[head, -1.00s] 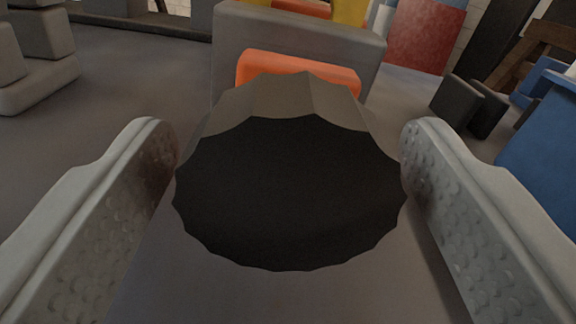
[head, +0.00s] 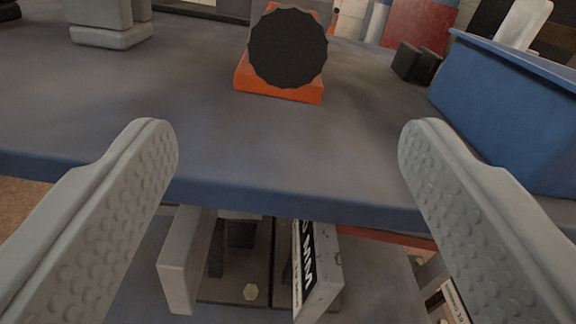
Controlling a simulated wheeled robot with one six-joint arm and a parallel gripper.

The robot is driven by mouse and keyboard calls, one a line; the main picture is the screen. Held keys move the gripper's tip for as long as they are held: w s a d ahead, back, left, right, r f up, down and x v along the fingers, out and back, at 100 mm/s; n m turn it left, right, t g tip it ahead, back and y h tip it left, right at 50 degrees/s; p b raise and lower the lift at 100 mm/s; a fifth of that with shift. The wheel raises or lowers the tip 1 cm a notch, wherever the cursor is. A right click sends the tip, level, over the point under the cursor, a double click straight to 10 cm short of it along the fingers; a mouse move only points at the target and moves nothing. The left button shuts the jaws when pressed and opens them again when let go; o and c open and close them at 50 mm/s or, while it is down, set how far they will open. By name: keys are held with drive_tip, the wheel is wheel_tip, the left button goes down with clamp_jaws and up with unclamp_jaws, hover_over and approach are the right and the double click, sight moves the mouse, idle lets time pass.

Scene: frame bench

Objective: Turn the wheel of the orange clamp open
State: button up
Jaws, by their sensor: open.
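The orange clamp (head: 279,89) stands on the grey bench top (head: 120,120), above the picture's middle in the head view. Its black scalloped wheel (head: 288,47) faces me and hides much of the clamp body. My gripper (head: 288,145) is open and empty, with its two grey dimpled fingers wide apart at left and right. The fingers are well short of the wheel and apart from it, near the bench's front edge.
A blue bin (head: 510,105) stands at the right. Small dark blocks (head: 416,62) sit beside it. A pale grey stacked object (head: 108,25) is at back left. Below the bench edge (head: 280,203) are grey blocks (head: 186,260) and a labelled box (head: 318,272).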

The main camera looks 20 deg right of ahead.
sight(287, 53)
drive_tip(key=shift+v, duration=1.7)
drive_tip(key=w+d+m, duration=0.1)
drive_tip(key=w, duration=0.4)
drive_tip(key=w+d+m, duration=0.1)
drive_tip(key=w+d, duration=0.1)
drive_tip(key=w, duration=0.4)
drive_tip(key=w+d+m, duration=0.1)
drive_tip(key=w, duration=0.4)
drive_tip(key=shift+w+d+m, duration=0.3)
drive_tip(key=shift+w+d, duration=0.05)
drive_tip(key=shift+w, duration=0.05)
drive_tip(key=c, duration=1)
drive_tip(key=shift+o, duration=0.2)
